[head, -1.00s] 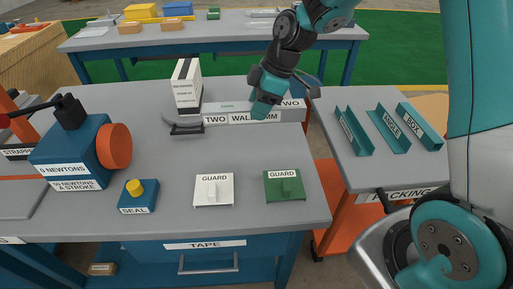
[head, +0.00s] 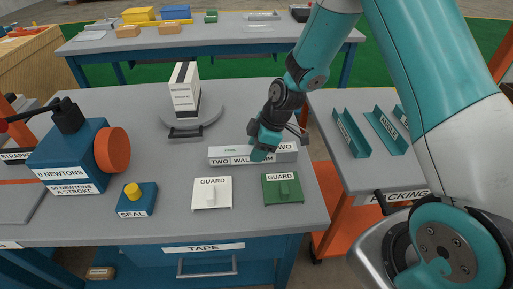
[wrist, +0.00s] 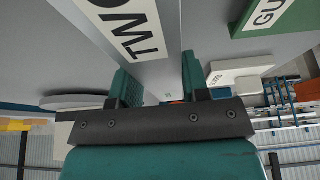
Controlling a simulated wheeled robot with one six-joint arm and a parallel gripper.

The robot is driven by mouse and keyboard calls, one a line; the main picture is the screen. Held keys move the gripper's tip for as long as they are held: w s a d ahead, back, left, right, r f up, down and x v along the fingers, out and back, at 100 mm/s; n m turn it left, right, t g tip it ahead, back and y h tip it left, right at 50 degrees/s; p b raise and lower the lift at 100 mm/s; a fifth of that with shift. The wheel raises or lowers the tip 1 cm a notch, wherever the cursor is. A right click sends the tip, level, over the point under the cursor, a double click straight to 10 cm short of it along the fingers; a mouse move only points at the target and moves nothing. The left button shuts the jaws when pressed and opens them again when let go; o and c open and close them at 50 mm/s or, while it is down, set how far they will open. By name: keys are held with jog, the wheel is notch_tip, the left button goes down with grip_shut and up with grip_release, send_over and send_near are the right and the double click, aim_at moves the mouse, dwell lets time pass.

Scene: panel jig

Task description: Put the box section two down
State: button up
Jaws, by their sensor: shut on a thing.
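Box section two is a long pale grey bar (head: 222,157) with white labels reading "TWO", lying level across the right part of the grey bench (head: 150,225) in the head view. My gripper (head: 261,152) comes down from above and is shut on it right of its middle. In the wrist view the bar (wrist: 128,22) runs between the two green fingers (wrist: 160,82), its "TWO" label showing. The bar is at or just above the bench top; I cannot tell whether it touches. My gripper hides part of its label.
A white guard (head: 212,193) and a green guard (head: 283,190) sit just in front of the bar. A round grey plate (head: 210,113) with an upright white box (head: 184,88) stands behind left. The packing table (head: 350,170) with teal channels is to the right.

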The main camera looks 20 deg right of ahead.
jog(key=shift+f, duration=0.1)
jog(key=o, duration=1.1)
